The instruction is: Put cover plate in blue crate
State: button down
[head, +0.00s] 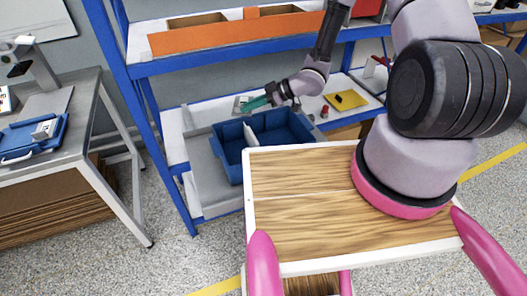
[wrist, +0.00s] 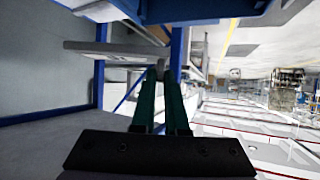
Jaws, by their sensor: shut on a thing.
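My gripper (head: 252,103) is over the back of the middle shelf, just behind the blue crate (head: 233,170). Its teal fingers point left and are shut on a small pale grey piece (head: 241,102), which looks like the cover plate. The fingers hide part of it. In the wrist view the teal fingers of my gripper (wrist: 163,78) are close together, and what lies between their tips is dark and hard to make out.
A yellow mat (head: 352,98) with small parts lies right of the crate. An upper shelf with an orange-fronted bin (head: 220,38) hangs above. A blue post (head: 150,120) stands at left. A wooden-topped surface (head: 300,222) fills the foreground. A grey workbench (head: 75,140) is far left.

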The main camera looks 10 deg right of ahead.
jog(key=s+a+f+n+g, duration=0.1)
jog(key=s+f+n+g, duration=0.2)
jog(key=s+n+g, duration=0.25)
notch_tip(320, 180, down, 10)
jog(key=shift+s+r+m, duration=0.15)
jog(key=shift+s+m, duration=0.2)
jog(key=shift+s, duration=0.1)
jog(key=shift+a+f, duration=0.1)
jog(key=shift+f, duration=0.15)
jog(key=shift+f, duration=0.1)
